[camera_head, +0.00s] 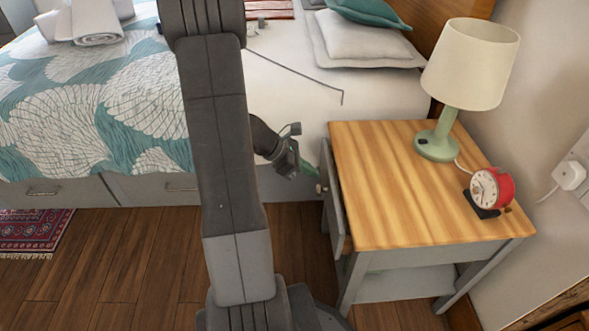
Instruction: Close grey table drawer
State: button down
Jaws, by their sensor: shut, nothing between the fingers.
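The grey bedside table (383,259) has a striped wooden top (415,190) and stands right of centre. Its drawer front (336,208) faces left and stands out a little past the tabletop's left edge, so the drawer looks slightly open. A small round knob (321,188) sits on the drawer front. My gripper (310,171) is shut and empty, just left of the drawer front, close to the knob. I cannot tell whether its tips touch the drawer. The inside of the drawer is hidden.
A green lamp with a cream shade (470,65) and a red alarm clock (491,190) stand on the tabletop. The bed (290,95) lies behind and left, with its side close to my gripper. Wooden floor (120,260) is open at the left front.

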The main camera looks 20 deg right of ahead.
aim_at(330, 172)
jog(key=shift+s+d, duration=0.25)
jog(key=shift+d, duration=0.8)
jog(key=shift+s+d+b, duration=0.15)
jog(key=shift+d+b, duration=0.05)
jog(key=shift+d, duration=0.45)
jog(key=shift+s+d+b, duration=0.15)
jog(key=shift+d+b, duration=0.05)
jog(key=shift+d, duration=0.4)
